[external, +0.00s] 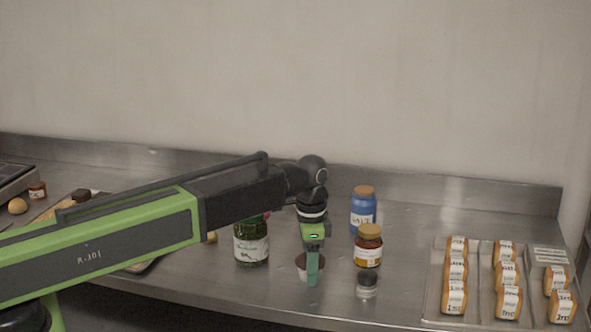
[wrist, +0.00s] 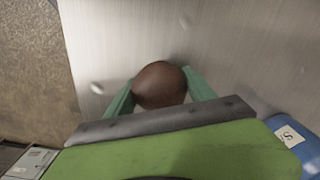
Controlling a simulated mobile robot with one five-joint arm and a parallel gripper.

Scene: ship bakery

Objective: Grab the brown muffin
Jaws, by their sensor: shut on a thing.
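The brown muffin (wrist: 160,85) sits between the two green fingers of my gripper (wrist: 160,92) in the wrist view, with a finger against each side. In the external view the muffin (external: 302,264) shows partly behind the near finger of my gripper (external: 313,268), which points down at the steel counter. My gripper is shut on the muffin. The muffin is at or very close to the counter top; I cannot tell whether it touches it. Its lower part is partly hidden by the finger.
A green jar (external: 251,245) stands left of the muffin. An amber jar (external: 368,247), a small clear jar (external: 367,286) and a blue salt jar (external: 363,212) stand to the right. A tray (external: 432,300) with several labelled loaves lies far right. The counter's front edge is near.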

